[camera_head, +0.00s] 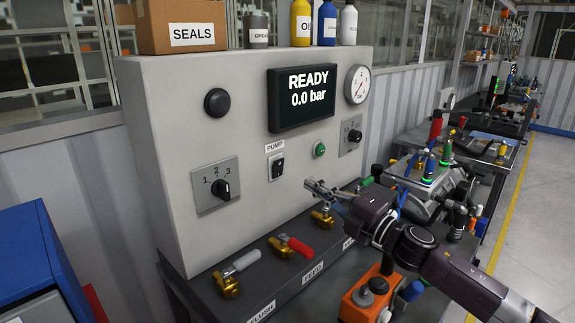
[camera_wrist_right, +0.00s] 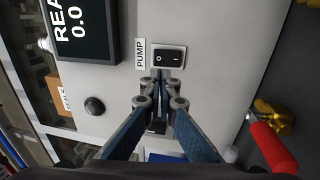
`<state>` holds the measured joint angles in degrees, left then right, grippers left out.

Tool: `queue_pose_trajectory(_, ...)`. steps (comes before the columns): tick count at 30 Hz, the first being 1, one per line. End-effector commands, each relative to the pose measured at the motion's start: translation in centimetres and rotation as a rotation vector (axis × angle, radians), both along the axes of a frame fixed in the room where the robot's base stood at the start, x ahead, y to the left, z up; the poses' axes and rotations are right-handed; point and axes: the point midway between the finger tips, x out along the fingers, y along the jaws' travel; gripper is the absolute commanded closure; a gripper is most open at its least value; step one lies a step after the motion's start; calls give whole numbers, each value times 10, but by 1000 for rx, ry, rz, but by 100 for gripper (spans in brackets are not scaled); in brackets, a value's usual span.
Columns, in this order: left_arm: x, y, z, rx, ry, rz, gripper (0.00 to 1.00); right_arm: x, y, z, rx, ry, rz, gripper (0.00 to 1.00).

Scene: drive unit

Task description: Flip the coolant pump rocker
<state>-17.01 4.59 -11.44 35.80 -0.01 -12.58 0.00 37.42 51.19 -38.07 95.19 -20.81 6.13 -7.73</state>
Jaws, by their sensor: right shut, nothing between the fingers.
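The pump rocker (camera_head: 276,167) is a small black switch in a pale plate on the grey panel, under a "PUMP" label (camera_head: 275,146). In the right wrist view the rocker (camera_wrist_right: 168,55) lies just beyond my fingertips, with its "PUMP" label (camera_wrist_right: 140,53) beside it. My right gripper (camera_head: 312,184) is shut and empty, in front of the panel, a little right of and below the rocker. In the wrist view its fingertips (camera_wrist_right: 160,82) are close together, and I cannot tell whether they touch the panel. My left gripper is not in view.
The display (camera_head: 304,98) reads "READY 0.0 bar". A rotary knob (camera_head: 222,188) is left of the rocker, a green button (camera_head: 320,150) and a small selector (camera_head: 354,135) right. Valves with white (camera_head: 242,262) and red (camera_head: 299,246) handles stand on the ledge below. A gauge (camera_head: 357,85) is upper right.

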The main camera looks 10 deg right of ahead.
Motion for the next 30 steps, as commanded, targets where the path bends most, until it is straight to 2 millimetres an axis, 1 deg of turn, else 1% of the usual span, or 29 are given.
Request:
queue_pose_trajectory(1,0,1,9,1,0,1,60,10,7,8,2,-2,1,100)
queue_pose_trajectory(6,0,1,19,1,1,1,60,40,27,13,3,-1,0,100)
queue_pose_trajectory(12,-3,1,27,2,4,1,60,64,43,15,0,-1,1,100)
queue_pose_trajectory(18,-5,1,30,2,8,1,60,75,51,15,1,0,1,100)
queue_pose_trajectory(30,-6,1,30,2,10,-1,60,77,51,15,0,0,1,100)
